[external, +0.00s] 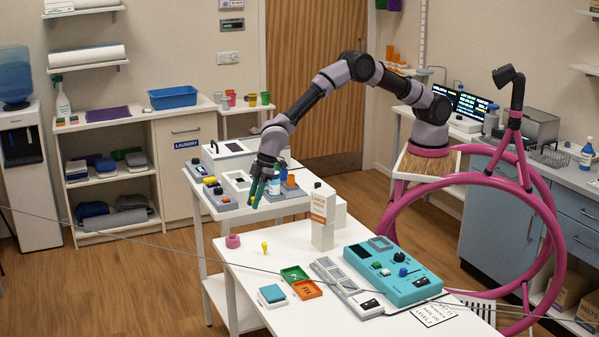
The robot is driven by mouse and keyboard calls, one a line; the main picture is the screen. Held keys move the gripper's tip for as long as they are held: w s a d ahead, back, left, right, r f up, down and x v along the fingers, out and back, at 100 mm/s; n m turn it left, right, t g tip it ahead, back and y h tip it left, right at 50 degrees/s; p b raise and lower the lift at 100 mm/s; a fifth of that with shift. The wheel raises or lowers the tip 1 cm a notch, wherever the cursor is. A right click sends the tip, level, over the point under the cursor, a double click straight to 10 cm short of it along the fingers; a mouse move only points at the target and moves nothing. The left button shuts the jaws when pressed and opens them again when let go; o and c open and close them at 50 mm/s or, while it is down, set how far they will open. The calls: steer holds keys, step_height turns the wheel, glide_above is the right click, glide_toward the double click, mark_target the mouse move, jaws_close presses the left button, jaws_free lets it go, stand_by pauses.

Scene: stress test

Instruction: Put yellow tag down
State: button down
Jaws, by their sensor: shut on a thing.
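My gripper (263,193) points down over the front edge of the white trolley at the centre, with its teal fingers towards the trolley.
A tall carton (322,218) and teal control panel (393,272) stand to the right. The white trolley (230,213) holds several devices.

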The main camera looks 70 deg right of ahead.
step_height(320, 180, up, 10)
steer(key=shift+w+d+r, duration=0.1)
steer(key=w+d+m, duration=0.2)
steer(key=d, duration=2.2)
steer(key=s+d, duration=0.4)
steer(key=d, duration=0.4)
steer(key=s+d, duration=0.4)
steer(key=d, duration=0.3)
steer(key=shift+t+h, duration=0.3)
step_height(320, 180, down, 10)
steer(key=shift+s+f, duration=0.15)
steer(key=shift+f, duration=2.6)
